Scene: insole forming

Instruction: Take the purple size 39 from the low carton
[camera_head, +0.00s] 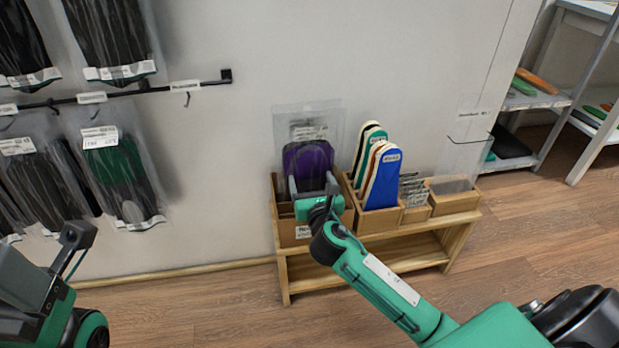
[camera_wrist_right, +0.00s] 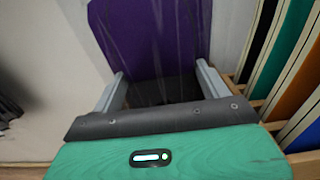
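The purple insole pack (camera_head: 308,165) is in a clear bag with a white label and stands upright in the low carton (camera_head: 291,231) at the left end of a wooden bench. My right gripper (camera_head: 313,187) is at the front of the pack, with its fingers apart. In the right wrist view, the purple pack (camera_wrist_right: 155,38) lies beyond and between the two fingers (camera_wrist_right: 160,72). A dark area shows below the purple. Contact between fingers and pack cannot be made out. The size print is too small to read.
Blue, white, orange and green insoles (camera_head: 383,180) stand in a wooden box just right of the carton. More small boxes (camera_head: 452,196) follow on the bench (camera_head: 400,250). Bagged dark insoles (camera_head: 125,175) hang on wall hooks at left. A shelf (camera_head: 535,98) stands at right.

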